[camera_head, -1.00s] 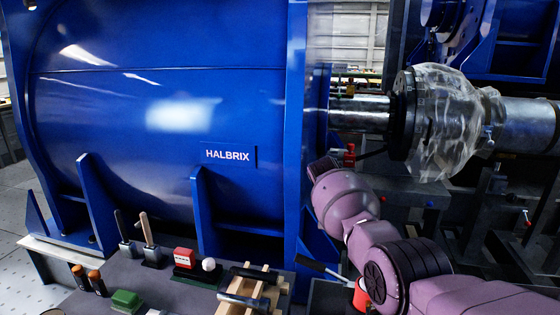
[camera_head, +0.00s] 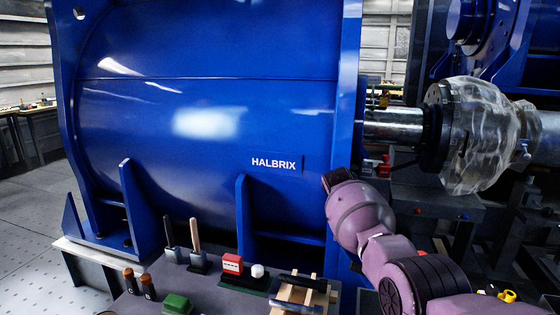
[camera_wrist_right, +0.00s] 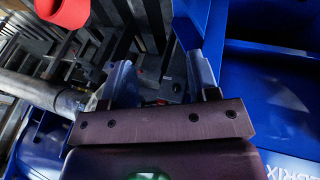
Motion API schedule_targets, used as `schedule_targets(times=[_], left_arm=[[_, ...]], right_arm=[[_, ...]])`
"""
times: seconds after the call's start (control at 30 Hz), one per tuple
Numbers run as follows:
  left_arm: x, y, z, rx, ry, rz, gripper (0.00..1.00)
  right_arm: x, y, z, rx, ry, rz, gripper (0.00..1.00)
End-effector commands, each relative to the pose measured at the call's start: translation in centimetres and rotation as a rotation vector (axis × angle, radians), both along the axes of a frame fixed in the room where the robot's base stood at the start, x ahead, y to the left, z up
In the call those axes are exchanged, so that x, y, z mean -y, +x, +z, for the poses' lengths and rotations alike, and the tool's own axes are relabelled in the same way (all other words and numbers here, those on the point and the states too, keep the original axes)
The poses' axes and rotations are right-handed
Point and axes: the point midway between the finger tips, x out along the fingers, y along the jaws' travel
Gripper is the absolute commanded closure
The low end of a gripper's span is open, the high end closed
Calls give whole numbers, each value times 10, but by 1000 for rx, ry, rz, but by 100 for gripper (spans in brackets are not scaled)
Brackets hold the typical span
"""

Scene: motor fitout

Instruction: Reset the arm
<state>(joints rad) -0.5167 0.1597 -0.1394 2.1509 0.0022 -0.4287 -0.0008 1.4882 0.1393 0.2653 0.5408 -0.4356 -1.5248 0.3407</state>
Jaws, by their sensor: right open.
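My right arm (camera_head: 362,222) comes in from the lower right in the head view. It is raised in front of the right end flange (camera_head: 350,100) of the blue HALBRIX motor (camera_head: 200,130). In the right wrist view my right gripper (camera_wrist_right: 160,82) has its two fingers apart, with nothing between them. In the head view its fingertips cannot be made out. My left gripper is not in view.
A shaft (camera_head: 392,125) joins the motor to a plastic-wrapped coupling (camera_head: 480,130) at right. The bench below holds a green block (camera_head: 176,304), a red box (camera_head: 232,264), upright handled tools (camera_head: 196,240) and a wooden rack (camera_head: 298,297). Open floor (camera_head: 30,240) lies at left.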

Motion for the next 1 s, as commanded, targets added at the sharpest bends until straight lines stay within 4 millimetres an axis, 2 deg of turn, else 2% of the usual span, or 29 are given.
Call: schedule_targets(times=[0.1,0.3,0.4,0.5,0.7,0.87,1.0], left_arm=[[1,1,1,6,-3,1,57],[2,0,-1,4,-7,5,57],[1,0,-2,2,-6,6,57],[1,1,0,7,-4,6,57],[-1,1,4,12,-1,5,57],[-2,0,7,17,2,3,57],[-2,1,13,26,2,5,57]], right_arm=[[-8,27,32,159,30,85,45],[-24,60,97,433,53,221,45],[-26,66,118,564,52,285,45],[-25,64,130,687,45,348,45],[-19,39,129,885,23,455,45],[-13,7,114,991,11,521,45],[-7,-27,96,1057,5,563,45]])
